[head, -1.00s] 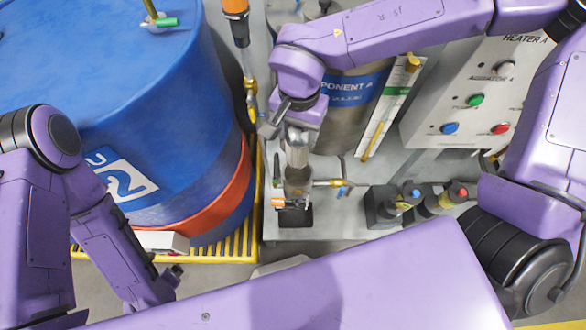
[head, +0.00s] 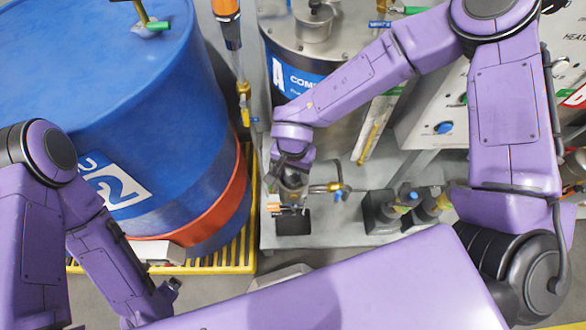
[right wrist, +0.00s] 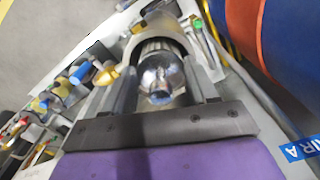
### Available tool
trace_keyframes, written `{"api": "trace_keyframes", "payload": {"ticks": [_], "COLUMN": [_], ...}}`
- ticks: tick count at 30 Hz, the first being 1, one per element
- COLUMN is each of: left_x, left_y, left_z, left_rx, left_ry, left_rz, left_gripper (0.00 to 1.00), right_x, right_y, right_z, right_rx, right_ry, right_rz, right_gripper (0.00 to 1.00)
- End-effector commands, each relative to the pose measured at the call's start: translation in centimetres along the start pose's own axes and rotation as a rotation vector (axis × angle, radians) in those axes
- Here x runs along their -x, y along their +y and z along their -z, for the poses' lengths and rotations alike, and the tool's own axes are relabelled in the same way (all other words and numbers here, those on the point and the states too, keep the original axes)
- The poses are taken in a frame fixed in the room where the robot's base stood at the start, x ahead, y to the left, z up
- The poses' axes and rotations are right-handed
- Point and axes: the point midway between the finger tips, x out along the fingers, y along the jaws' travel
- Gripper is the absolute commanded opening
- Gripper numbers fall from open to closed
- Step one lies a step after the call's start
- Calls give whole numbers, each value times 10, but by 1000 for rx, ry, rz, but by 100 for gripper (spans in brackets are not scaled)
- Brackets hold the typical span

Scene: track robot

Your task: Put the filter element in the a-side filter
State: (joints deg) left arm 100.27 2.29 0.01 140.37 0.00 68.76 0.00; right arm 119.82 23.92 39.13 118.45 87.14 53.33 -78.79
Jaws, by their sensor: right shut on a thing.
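The filter element (right wrist: 161,76) is a shiny metal cylinder between the two fingers of my right gripper (right wrist: 162,88) in the right wrist view. A curved metal rim (right wrist: 160,44), seemingly of the a-side filter, arches just beyond it. I cannot tell how deep the element sits in it. In the head view, my right gripper (head: 291,180) points down over the a-side filter (head: 291,199), and wrist and fingers hide most of both. The end of my left arm (head: 170,290) is low at the left, far from the filter; its jaws are not clear.
A blue drum (head: 110,110) stands on a yellow grating (head: 240,235) at the left. A steel component A tank (head: 325,60) is behind my right arm. Pipe fittings (head: 330,188) and dark pumps (head: 385,210) are right of the filter. A grey control box (head: 425,125) is farther right.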

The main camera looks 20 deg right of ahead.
Motion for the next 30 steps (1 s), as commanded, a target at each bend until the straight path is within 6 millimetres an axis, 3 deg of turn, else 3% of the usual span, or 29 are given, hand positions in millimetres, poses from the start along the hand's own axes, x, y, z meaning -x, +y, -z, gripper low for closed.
{"api": "trace_keyframes", "payload": {"ticks": [13,14,15,16,30], "left_x": [0,0,0,0,-2], "left_y": [0,0,0,0,0], "left_z": [0,0,0,0,-1], "left_rx": [0,0,0,0,0], "left_ry": [0,0,0,0,0], "left_rz": [0,0,0,0,0], "left_gripper": [100,100,100,100,100], "right_x": [-14,-14,-15,-15,-17], "right_y": [1,1,1,2,5], "right_z": [-1,-1,-2,-2,-3], "right_rx": [2,3,3,2,0], "right_ry": [-3,-3,-4,-5,-8], "right_rz": [-2,-3,-4,-5,-13], "right_gripper": [7,67,80,83,83]}}
